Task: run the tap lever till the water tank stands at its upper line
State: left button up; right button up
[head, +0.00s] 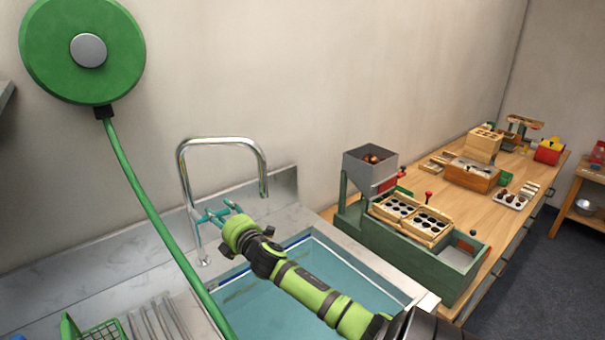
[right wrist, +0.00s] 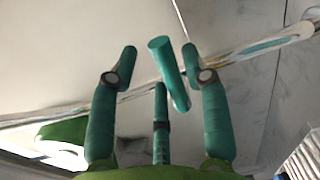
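The chrome tap (head: 221,143) arches up behind the sink. Its teal lever (right wrist: 168,70) also shows in the right wrist view, as a short cylinder between my fingers. My right gripper (head: 220,210) is at the tap's lower part, with its teal fingers apart around the lever. The right finger is close to the lever, and I cannot tell whether they touch. The water tank (head: 335,299) is a basin with blue-green water, partly hidden by my right arm. A dark band runs along its far inner wall; I cannot tell the level against it. No water stream is clear. My left gripper is out of view.
A green hose (head: 149,197) hangs from a round green reel (head: 77,47) on the wall and crosses the left side. A green basket (head: 101,331) sits at the front left. A hopper machine (head: 370,170) stands on the wooden bench right of the sink.

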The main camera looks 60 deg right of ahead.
jog(key=shift+r, duration=0.2)
dwell(0.3)
jog(key=p+v, duration=0.3)
jog(key=v, duration=0.6)
jog(key=shift+w, duration=0.1)
dwell(0.4)
